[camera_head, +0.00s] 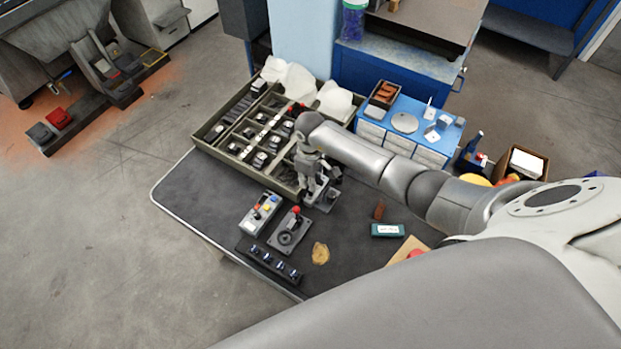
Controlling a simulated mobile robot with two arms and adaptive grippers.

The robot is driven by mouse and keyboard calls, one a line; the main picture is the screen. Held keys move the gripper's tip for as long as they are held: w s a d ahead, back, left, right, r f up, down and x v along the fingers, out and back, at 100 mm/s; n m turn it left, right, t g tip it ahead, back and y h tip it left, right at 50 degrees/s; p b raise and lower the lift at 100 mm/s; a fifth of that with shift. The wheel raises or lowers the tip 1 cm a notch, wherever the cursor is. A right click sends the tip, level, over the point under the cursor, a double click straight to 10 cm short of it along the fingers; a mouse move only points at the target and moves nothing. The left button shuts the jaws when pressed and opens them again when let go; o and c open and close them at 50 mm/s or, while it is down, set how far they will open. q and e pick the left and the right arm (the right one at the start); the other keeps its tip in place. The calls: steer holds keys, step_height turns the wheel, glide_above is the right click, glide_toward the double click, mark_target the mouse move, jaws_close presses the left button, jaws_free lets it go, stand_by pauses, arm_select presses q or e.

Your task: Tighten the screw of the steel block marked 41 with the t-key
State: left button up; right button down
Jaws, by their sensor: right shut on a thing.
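My right gripper (314,194) points down at the near right edge of the compartment tray. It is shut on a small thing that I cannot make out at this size. A grey metal fixture (326,201) stands on the bench right beside the fingers; I cannot tell whether they touch. Several small steel blocks (260,159) sit in the compartments of the olive tray (204,145). Their marks are too small to read, so I cannot pick out block 41. I cannot make out the t-key. My left gripper is not in view.
On the dark bench (190,189) are a control box (260,213), a red-knobbed lever unit (289,233), a black strip (268,264), a tan patch (320,253) and a green box (387,230). A blue cabinet (411,121) stands behind. The bench's left end is clear.

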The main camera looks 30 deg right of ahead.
steer(key=shift+r, duration=1)
stand_by(0.4)
